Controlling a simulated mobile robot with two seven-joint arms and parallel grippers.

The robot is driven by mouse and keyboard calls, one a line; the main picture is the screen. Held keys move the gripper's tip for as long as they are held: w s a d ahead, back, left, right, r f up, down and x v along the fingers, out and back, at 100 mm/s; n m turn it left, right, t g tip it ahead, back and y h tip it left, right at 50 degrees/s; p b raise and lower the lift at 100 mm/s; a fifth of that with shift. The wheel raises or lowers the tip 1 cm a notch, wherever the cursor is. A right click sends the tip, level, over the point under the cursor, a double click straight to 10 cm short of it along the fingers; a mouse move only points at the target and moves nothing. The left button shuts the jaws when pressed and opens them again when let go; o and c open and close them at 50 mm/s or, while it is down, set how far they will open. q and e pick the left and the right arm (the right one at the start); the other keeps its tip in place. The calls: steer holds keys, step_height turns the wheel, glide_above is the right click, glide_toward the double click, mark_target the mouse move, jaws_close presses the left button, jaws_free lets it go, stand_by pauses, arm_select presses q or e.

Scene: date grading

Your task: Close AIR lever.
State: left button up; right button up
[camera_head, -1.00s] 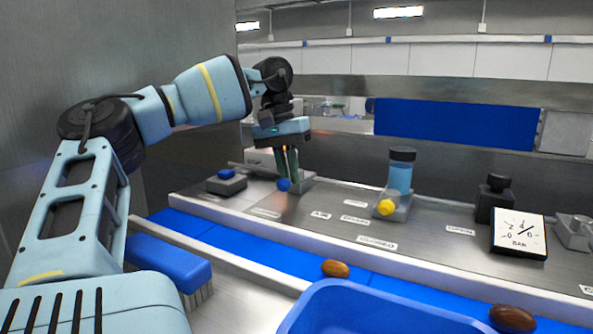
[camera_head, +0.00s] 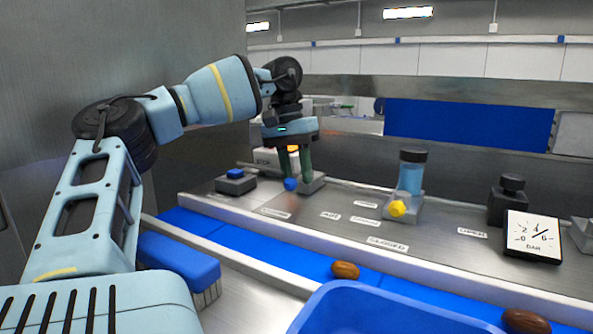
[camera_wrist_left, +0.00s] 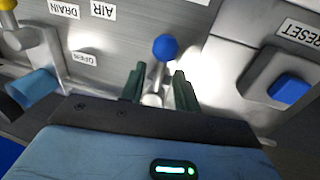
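The lever with a blue ball knob (camera_head: 291,184) stands on the steel panel near the AIR label (camera_head: 331,217). In the left wrist view the knob (camera_wrist_left: 166,47) sits just beyond my fingertips, with the metal stem (camera_wrist_left: 156,84) between the two fingers. My left gripper (camera_head: 295,172) is open, its green fingers pointing down around the lever. In the left wrist view a gap shows between the fingers (camera_wrist_left: 158,80) and the stem; contact cannot be told. The lever's base is partly hidden. My right gripper is not in view.
A grey box with a blue button (camera_head: 235,173) stands left of the lever, by the RESET label (camera_wrist_left: 303,32). A filter with a yellow knob (camera_head: 397,208) and a pressure gauge (camera_head: 531,236) stand to the right. A brush (camera_head: 178,262) and a blue crate (camera_head: 390,295) are in front.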

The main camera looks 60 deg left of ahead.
arm_select(q)
step_height(320, 180, up, 8)
steer(key=a, duration=0.1)
steer(key=shift+s+a+f, duration=0.15)
steer(key=shift+s, duration=0.2)
steer(key=shift+f, duration=0.1)
stand_by(1.2)
